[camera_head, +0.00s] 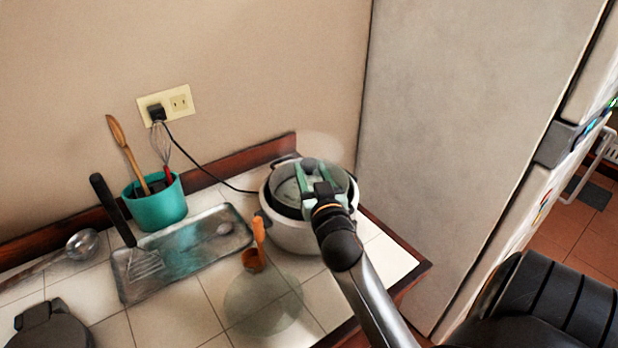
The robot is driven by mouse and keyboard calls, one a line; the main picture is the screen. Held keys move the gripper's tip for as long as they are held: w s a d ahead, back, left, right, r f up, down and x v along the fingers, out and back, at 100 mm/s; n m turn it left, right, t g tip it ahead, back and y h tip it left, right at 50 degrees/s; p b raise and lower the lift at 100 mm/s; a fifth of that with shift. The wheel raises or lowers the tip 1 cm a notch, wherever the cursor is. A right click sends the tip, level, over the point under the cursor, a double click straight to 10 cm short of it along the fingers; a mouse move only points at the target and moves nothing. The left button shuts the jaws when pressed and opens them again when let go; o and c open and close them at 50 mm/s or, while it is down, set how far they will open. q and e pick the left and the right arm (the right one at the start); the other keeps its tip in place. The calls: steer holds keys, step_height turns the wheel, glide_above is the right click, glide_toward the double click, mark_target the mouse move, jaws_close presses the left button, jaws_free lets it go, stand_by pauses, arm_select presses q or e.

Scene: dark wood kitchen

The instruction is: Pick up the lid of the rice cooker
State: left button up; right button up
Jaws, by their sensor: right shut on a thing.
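The white rice cooker (290,238) stands on the tiled counter near its right end, with its dark inner rim showing. My right gripper (318,174) is over the cooker's opening, its greenish fingers pointing away from me, and is shut on the lid. The lid (322,146) looks like clear glass; a faint pale disc shows around and behind the fingers. Its grasped part is hidden by the gripper, and I cannot tell whether it still touches the cooker. My left gripper is not in view.
A metal tray (190,262) with a spatula (146,264) lies left of the cooker. A teal utensil pot (158,208) stands behind it. An orange-brown ladle (254,260) and a clear round disc (262,306) are in front. The fridge (455,130) rises close on the right.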

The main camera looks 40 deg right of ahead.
jaws_close()
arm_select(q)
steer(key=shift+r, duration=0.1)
arm_select(e)
steer(key=shift+r, duration=0.2)
